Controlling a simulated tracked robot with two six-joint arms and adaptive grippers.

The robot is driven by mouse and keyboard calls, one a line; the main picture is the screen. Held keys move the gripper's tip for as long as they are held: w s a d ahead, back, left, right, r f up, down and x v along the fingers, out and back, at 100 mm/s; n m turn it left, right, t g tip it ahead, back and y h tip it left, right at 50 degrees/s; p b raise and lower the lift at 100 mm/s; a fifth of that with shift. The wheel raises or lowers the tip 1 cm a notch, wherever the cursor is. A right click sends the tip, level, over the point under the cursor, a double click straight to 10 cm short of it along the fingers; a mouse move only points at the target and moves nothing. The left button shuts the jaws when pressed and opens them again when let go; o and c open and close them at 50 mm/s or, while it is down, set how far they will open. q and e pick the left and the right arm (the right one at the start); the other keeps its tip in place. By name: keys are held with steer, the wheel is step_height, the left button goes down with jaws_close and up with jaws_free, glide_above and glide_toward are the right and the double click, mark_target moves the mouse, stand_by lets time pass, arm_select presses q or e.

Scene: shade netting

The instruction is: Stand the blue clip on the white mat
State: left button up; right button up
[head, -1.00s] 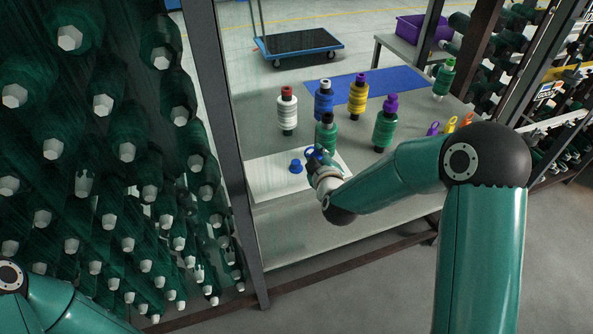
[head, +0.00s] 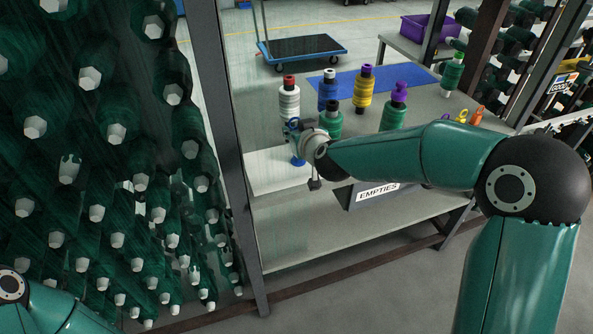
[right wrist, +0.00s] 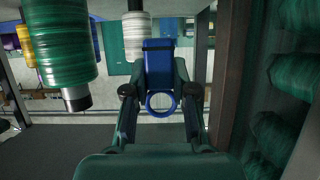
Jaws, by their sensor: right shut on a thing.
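The white mat (head: 268,174) lies on the near left part of the table. My right gripper (head: 292,128) is above the mat's right part, seen from behind and partly hiding its load. It is shut on the blue clip (right wrist: 160,65), which shows in the right wrist view between the fingers, its ring toward the palm. In the head view only a bit of blue shows at the fingertips. My left gripper is out of view.
Spools stand behind the gripper: white (head: 289,100), blue (head: 327,92), yellow (head: 363,90) and green (head: 332,122). A box marked EMPTIES (head: 377,192) is at the front edge. Coloured clips (head: 477,115) stand at the right. A dark frame post (head: 232,150) is left of the mat.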

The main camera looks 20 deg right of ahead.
mark_target(295, 171)
step_height(295, 171, down, 9)
steer(key=shift+f+b, duration=0.1)
steer(key=shift+b, duration=0.85)
steer(key=o, duration=0.9)
